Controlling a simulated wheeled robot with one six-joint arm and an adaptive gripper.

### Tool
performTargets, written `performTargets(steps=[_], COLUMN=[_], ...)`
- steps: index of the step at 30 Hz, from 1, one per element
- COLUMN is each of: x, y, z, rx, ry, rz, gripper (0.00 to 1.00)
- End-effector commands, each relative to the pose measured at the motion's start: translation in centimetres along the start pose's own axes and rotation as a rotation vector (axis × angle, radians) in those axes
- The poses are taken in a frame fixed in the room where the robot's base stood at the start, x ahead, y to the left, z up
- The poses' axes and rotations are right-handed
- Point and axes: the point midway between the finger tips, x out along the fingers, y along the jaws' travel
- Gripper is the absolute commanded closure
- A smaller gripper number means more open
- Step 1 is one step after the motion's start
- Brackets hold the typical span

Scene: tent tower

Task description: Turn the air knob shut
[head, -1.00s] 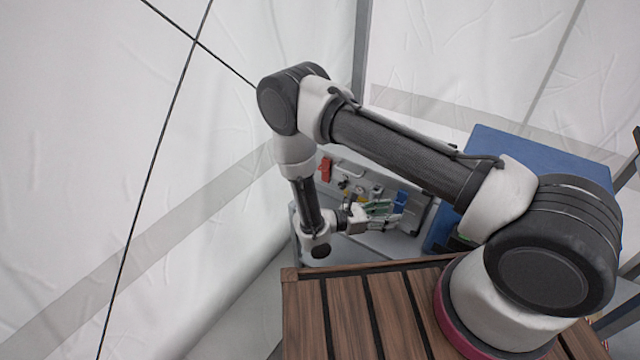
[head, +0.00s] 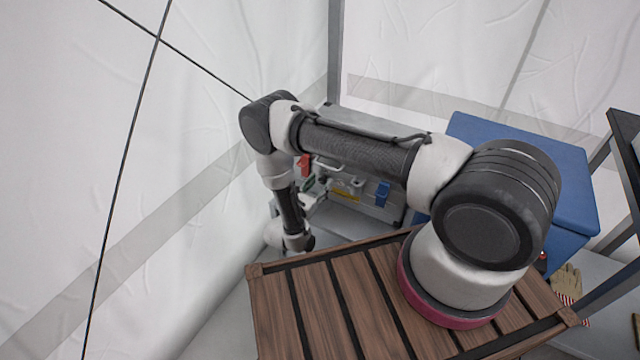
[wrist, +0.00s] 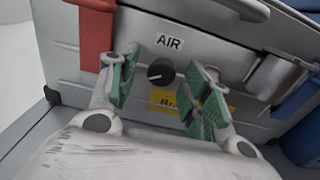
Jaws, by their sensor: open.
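The air knob (wrist: 160,72) is a small round black dial with a pale pointer mark, on a grey metal case front under a white "AIR" label (wrist: 170,41). My gripper (wrist: 163,66) is open and empty, its green-padded fingers on either side of the knob in the wrist view. The knob shows in the gap between them, apparently beyond the fingertips; I see no contact. In the head view my gripper (head: 312,200) is small, at the case's left part. I cannot make out the knob there.
A red strap or latch (wrist: 95,30) hangs left of the knob, close to the left finger. A yellow label (wrist: 178,100) is below it, partly hidden. A blue box (head: 525,170) stands behind.

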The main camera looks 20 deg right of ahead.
Motion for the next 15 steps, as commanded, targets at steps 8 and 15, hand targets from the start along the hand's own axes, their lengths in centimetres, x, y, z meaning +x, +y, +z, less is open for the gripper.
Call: performTargets(steps=[8,15], x=[0.9,0.88], y=[0.0,-0.01], z=[0.0,0.0], rx=[0.0,0.0], ry=[0.0,0.0], rz=[0.0,0.0], gripper=[0.52,0.77])
